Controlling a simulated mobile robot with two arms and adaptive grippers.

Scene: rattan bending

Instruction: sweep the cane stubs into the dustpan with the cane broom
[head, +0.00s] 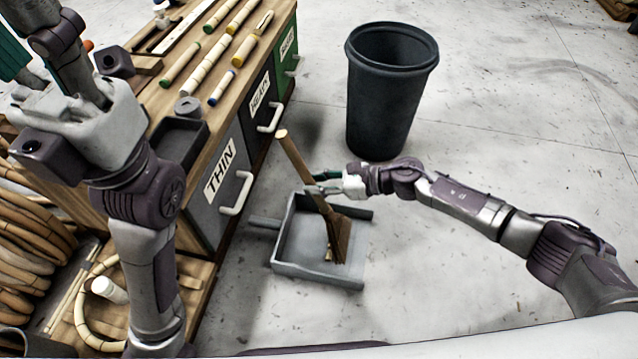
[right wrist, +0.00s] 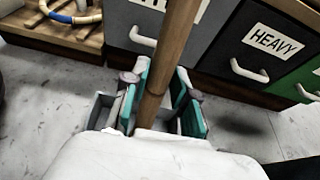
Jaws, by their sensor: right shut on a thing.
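My right gripper (head: 326,187) is shut on the cane broom (head: 294,159). The broom's handle leans up to the left, and its brown head (head: 341,237) is down over the grey dustpan (head: 316,276). In the right wrist view the broom handle (right wrist: 167,70) runs between the teal fingers. The dustpan lies on the floor with its handle toward the cabinet. Small tan pieces (head: 328,254) that look like cane stubs show beside the broom head, in the pan; I cannot tell how many.
A workbench with labelled drawers (head: 221,178) and canes on top stands left of the dustpan. A dark bin (head: 390,95) stands behind my right arm. Coiled rattan (head: 27,230) lies at the lower left. The floor to the right is mostly clear.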

